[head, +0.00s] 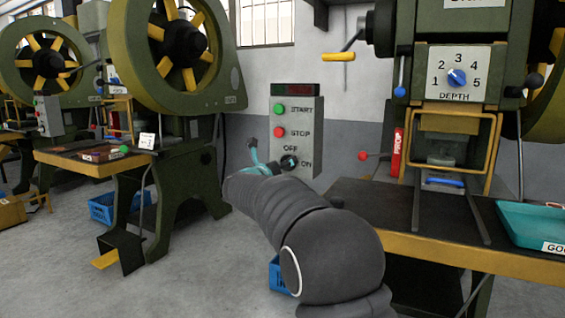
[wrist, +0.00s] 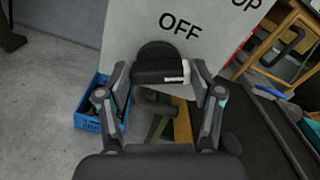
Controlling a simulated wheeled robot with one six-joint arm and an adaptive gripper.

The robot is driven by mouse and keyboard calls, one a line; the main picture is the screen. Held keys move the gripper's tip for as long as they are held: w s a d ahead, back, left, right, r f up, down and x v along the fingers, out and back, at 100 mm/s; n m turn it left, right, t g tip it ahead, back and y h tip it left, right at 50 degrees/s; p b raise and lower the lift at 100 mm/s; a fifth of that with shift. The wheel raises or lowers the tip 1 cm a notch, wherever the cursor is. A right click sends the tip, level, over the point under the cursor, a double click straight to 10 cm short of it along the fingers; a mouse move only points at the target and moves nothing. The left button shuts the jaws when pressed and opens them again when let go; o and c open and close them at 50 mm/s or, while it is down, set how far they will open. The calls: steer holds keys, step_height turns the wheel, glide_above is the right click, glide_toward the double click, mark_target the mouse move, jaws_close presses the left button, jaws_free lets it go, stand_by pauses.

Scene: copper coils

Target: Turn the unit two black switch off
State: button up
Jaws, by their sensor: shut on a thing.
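A grey control box (head: 297,143) hangs in the middle of the head view, with a green START button (head: 279,111), a red STOP button (head: 279,132) and a black switch (head: 290,161) between the words OFF and ON. My gripper (head: 268,163) is at the switch, its fingers partly hidden by my arm. In the wrist view, the fingers stand either side of the black switch (wrist: 158,51), shut on its bar. The white mark on the bar faces the right finger. OFF shows above right of the switch; ON is not visible there. No unit number is readable on the box.
A press with a DEPTH dial (head: 457,77) stands right, behind a dark table with a yellow edge (head: 450,248) and a teal tray (head: 530,222). More green presses (head: 177,50) stand left. A blue crate (wrist: 88,118) lies below the box. Grey floor is open at left.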

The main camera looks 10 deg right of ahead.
steer(key=shift+w+a+f+n+p, duration=0.1)
steer(key=shift+n+p, duration=1.85)
steer(key=shift+n, duration=1.25)
steer(key=shift+a+f+n+p, duration=0.1)
steer(key=shift+n+p, duration=1.85)
steer(key=shift+n, duration=1.25)
steer(key=o, duration=1.1)
steer(key=shift+o, duration=0.2)
steer(key=v, duration=1.2)
